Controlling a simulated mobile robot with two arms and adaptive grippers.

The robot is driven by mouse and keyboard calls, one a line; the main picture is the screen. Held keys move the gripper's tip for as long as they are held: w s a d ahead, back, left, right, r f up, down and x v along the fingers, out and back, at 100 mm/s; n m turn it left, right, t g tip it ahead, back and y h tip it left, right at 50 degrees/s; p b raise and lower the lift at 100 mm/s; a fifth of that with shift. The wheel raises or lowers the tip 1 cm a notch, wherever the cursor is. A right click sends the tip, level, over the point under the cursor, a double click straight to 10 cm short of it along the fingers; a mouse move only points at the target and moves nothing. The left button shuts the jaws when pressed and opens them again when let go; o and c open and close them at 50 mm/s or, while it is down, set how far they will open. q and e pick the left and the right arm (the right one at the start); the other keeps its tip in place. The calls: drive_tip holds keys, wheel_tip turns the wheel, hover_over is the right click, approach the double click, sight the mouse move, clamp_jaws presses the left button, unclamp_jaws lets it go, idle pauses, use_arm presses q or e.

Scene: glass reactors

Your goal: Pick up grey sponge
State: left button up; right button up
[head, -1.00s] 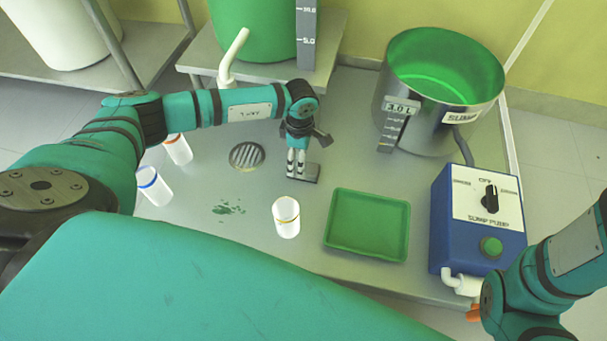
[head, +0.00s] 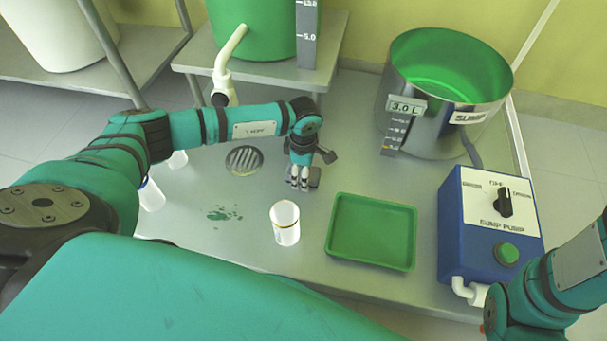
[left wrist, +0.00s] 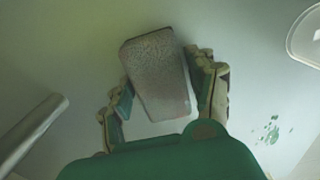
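The grey sponge (left wrist: 158,75) lies on the metal bench top. In the left wrist view it is a speckled grey block, slightly tilted in the picture, between the two fingers of my left gripper (left wrist: 166,95). The fingers are apart, one on each side and close to it; I cannot tell if either touches. In the head view my left gripper (head: 302,178) points down at the bench and hides most of the sponge (head: 315,176). My right arm shows at the lower right of the head view, but its gripper is out of the picture.
A white cup (head: 285,223) and an empty green tray (head: 371,232) stand nearer me. A blue sump pump box (head: 491,225) and a steel sump pot (head: 440,105) are at right. A drain (head: 244,159) and green spill (head: 224,213) lie left of the gripper.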

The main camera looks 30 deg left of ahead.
use_arm(q)
drive_tip(key=c, duration=0.8)
